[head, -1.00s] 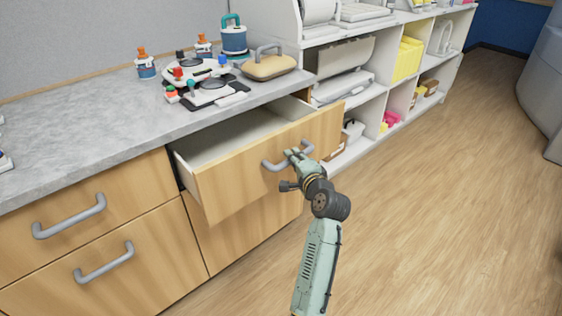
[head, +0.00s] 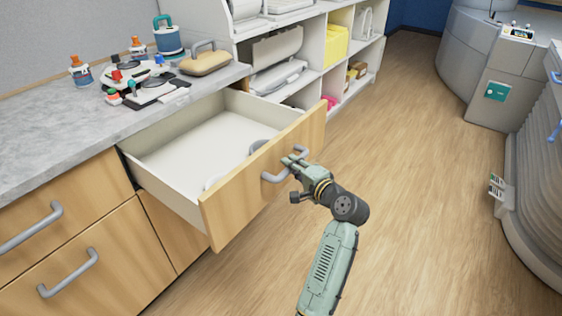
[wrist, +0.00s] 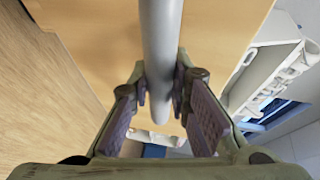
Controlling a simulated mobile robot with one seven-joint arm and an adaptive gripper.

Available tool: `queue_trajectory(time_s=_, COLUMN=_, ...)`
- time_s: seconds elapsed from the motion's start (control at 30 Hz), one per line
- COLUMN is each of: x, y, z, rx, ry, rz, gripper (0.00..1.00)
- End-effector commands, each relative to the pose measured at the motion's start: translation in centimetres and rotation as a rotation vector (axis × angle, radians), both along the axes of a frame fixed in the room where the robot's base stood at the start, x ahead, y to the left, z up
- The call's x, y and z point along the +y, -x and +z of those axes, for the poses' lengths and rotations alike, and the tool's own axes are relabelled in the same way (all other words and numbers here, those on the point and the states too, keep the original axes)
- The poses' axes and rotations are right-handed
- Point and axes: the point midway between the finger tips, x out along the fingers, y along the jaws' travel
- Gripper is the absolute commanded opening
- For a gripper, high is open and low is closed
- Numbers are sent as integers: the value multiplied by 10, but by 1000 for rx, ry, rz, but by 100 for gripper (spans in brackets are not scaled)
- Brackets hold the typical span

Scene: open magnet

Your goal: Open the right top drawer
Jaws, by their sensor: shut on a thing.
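The right top drawer (head: 262,182) has a light wood front and stands pulled far out of the cabinet. Its white inside (head: 205,145) shows, with some pale and grey items partly hidden behind the front. My gripper (head: 293,162) is shut on the drawer's grey bar handle (head: 272,177). In the wrist view the handle (wrist: 161,45) runs down between the two fingers of my gripper (wrist: 163,100), with the drawer front (wrist: 100,35) behind it.
The grey counter (head: 60,130) above holds bottles, a small device and a tan case with a handle (head: 205,60). White open shelves (head: 320,75) stand beyond the drawer. Wood floor (head: 420,150) lies clear to the right, with large grey equipment (head: 500,75) farther right.

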Motion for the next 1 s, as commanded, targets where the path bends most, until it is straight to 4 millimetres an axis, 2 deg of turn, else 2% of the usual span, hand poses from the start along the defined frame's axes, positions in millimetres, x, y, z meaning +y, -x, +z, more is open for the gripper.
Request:
queue_trajectory(time_s=0.5, x=-6, y=5, z=-1, rx=3, ry=-2, rz=1, gripper=0)
queue_trajectory(time_s=0.53, x=-6, y=5, z=-1, rx=3, ry=-2, rz=1, gripper=18)
queue_trajectory(time_s=0.83, x=-6, y=5, z=0, rx=1, ry=0, rz=1, gripper=38)
queue_trajectory(time_s=1.0, x=-6, y=5, z=0, rx=1, ry=0, rz=0, gripper=38)
